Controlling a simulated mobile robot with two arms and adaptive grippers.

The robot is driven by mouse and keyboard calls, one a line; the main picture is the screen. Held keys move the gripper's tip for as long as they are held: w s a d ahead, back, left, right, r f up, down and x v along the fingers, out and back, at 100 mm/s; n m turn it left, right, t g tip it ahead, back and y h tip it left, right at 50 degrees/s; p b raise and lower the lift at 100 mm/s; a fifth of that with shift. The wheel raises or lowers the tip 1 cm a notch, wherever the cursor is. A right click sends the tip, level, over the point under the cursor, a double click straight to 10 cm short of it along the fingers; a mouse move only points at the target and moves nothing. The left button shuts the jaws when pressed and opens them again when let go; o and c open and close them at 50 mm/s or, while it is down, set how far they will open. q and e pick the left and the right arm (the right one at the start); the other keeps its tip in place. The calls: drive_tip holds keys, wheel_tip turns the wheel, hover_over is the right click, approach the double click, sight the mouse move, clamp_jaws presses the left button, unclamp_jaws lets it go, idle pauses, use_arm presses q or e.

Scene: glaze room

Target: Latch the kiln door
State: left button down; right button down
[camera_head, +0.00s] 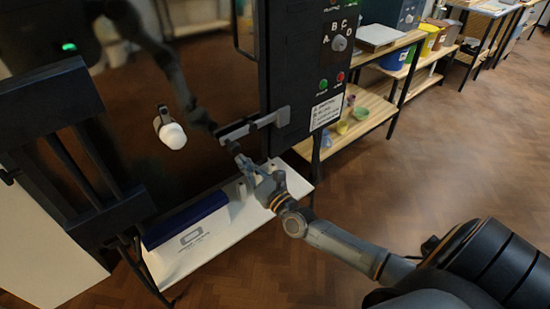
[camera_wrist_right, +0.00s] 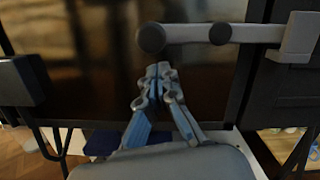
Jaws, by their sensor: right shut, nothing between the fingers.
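The kiln door (camera_head: 130,90) is a dark glossy panel and looks closed or nearly so against the black kiln body (camera_head: 290,75). The latch (camera_head: 252,126) is a grey bar on the right side of the door, reaching across the seam to the body. In the right wrist view the latch bar (camera_wrist_right: 190,34) lies level, with a round dark knob at its left end. My right gripper (camera_head: 236,150) is shut and empty, just below the knob end; its fingertips also show in the wrist view (camera_wrist_right: 160,70). Contact is not clear. My left gripper is out of view.
A white round plug or knob (camera_head: 172,134) sits on the door. A white low surface (camera_head: 195,255) with a blue item (camera_head: 185,220) is below. A control panel (camera_head: 335,45) is on the kiln's right. Wooden shelves (camera_head: 372,118) hold bowls; the floor at right is clear.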

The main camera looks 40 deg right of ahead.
drive_tip(key=shift+a+r+m, duration=0.25)
drive_tip(key=shift+r+m, duration=0.35)
drive_tip(key=shift+m, duration=0.4)
drive_tip(key=shift+h, duration=0.3)
